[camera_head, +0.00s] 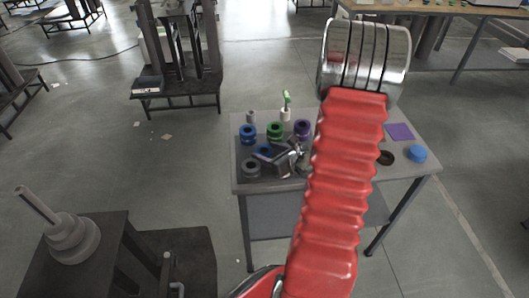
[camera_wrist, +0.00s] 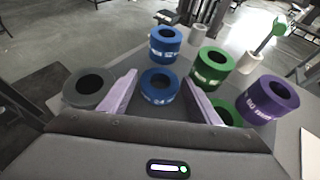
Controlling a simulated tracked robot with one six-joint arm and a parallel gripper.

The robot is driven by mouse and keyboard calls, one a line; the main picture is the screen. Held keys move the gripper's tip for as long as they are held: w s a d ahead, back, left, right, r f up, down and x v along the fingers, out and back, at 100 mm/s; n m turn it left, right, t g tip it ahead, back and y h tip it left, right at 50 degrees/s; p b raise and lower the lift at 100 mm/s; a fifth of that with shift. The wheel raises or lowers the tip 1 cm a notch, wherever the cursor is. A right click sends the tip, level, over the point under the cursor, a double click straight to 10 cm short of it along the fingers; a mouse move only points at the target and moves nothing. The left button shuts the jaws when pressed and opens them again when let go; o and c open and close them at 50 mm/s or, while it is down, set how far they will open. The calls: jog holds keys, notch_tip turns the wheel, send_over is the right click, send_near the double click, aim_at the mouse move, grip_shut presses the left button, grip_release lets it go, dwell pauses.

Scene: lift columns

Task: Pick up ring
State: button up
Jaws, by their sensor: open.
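Several thick rings stand on a grey table (camera_head: 350,190). In the wrist view, a blue ring (camera_wrist: 160,86) lies between the fingers of my open gripper (camera_wrist: 160,80); I cannot tell whether they touch it. A grey ring (camera_wrist: 90,90) is just left of the left finger. Another blue ring (camera_wrist: 164,42) sits farther back, with a green ring (camera_wrist: 212,66) to its right and a purple ring (camera_wrist: 270,98) farther right. A second green ring (camera_wrist: 228,112) is partly hidden by the right finger. In the head view my gripper (camera_head: 277,156) is low over the table's left part.
A white cylinder (camera_head: 285,114) with a green item (camera_head: 287,98) stands at the table's back. A blue round piece (camera_head: 417,154), a dark ring (camera_head: 386,158) and a purple sheet (camera_head: 400,131) lie at the right. A grey stepped stack with a peg (camera_head: 70,240) stands front left.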

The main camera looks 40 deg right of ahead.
jog(key=c, duration=0.9)
jog(key=shift+r, duration=0.15)
notch_tip(320, 180, up, 10)
dwell(0.5)
jog(key=shift+s, duration=0.1)
dwell(0.4)
